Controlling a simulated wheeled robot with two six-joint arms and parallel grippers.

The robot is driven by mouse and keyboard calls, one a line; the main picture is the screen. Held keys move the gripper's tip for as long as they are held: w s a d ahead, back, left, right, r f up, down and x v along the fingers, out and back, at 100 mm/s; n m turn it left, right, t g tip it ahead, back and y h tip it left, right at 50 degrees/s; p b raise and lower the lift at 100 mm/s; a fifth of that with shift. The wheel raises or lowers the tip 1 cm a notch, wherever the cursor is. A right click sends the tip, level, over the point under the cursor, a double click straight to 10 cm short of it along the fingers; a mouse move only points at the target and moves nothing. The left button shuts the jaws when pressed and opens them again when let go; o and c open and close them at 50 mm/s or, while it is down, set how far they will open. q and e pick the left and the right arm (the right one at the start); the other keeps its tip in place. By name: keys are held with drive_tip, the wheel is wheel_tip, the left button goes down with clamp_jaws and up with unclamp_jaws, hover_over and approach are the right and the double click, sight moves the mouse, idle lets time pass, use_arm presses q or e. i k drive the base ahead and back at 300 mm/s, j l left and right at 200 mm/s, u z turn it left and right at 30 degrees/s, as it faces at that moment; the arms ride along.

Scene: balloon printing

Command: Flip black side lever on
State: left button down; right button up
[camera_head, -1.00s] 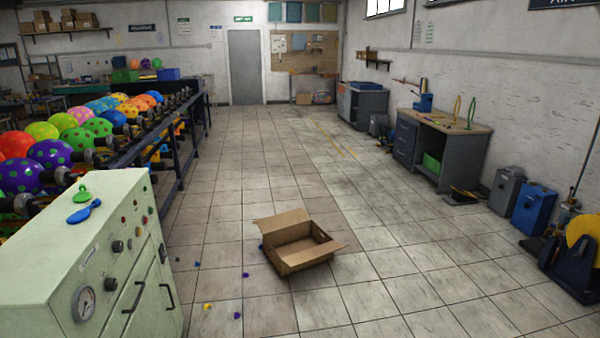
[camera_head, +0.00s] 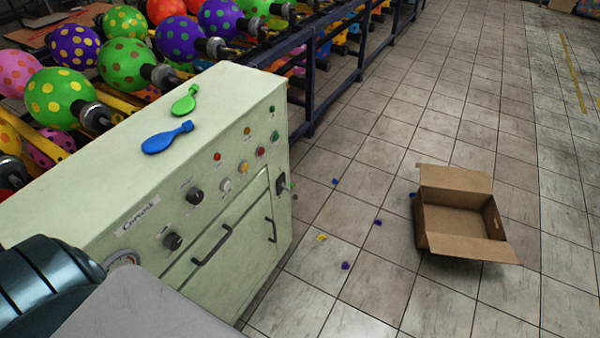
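A pale green control cabinet (camera_head: 130,175) stands at the left, with knobs, a gauge and several coloured buttons on its sloped front. A small black piece (camera_head: 281,184) sits at the cabinet's right-hand edge and looks like the black side lever; it is too small to tell its position. Two black handles are on the doors, one of them the nearer handle (camera_head: 212,246). Neither of my grippers is in view. A dark rounded part and a grey panel, which look like my own body, cover the lower left and hide part of the gauge.
A blue balloon (camera_head: 166,138) and a green balloon (camera_head: 186,100) lie on the cabinet top. Racks of inflated dotted balloons (camera_head: 126,60) stand behind it. An open cardboard box (camera_head: 455,219) sits on the tiled floor among small coloured scraps.

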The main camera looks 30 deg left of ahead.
sight(294, 196)
drive_tip(key=i+j, duration=0.25)
drive_tip(key=i, duration=0.25)
drive_tip(key=i+j, duration=0.2)
drive_tip(key=i, duration=0.3)
drive_tip(key=j+u, duration=0.05)
